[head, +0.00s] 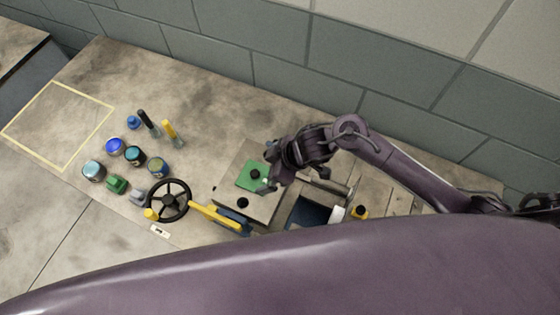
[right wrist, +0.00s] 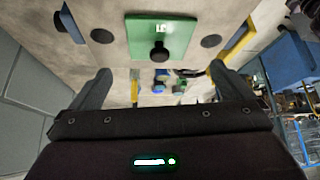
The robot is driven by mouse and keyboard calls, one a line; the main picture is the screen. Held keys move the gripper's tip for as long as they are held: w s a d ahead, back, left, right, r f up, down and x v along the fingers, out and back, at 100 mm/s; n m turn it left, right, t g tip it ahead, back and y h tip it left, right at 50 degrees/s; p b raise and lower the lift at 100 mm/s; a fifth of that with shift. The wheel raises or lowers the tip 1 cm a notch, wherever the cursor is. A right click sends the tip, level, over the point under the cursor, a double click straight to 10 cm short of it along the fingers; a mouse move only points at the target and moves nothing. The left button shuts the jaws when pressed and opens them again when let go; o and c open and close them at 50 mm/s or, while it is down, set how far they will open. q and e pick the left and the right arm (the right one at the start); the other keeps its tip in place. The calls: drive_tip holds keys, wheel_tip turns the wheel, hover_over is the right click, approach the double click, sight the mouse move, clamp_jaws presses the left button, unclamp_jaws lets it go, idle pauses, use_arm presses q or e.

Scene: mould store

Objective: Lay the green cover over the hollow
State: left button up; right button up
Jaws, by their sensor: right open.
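The green cover (head: 249,171) is a flat square plate with a black knob. It lies on a pale grey block (head: 229,188) in the head view. In the right wrist view the cover (right wrist: 178,30) is ahead of the jaws, with its knob toward me. My right gripper (head: 268,182) is at the cover's right side, its fingers apart. In the right wrist view the gripper (right wrist: 163,85) is open with nothing between the fingers. A dark blue opening (head: 307,213) right of the block may be the hollow; I cannot tell. My left gripper is not in view.
A black handwheel (head: 167,200) and a yellow bar (head: 215,216) stand left of the block. Several jars, including a bright blue one (head: 115,146), and two upright-handled tools are further left. A yellow-outlined area (head: 60,125) at far left is empty. A grey wall runs behind the bench.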

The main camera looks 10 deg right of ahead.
drive_tip(key=v, duration=0.6)
drive_tip(key=shift+r, duration=0.25)
drive_tip(key=shift+s+d, duration=0.1)
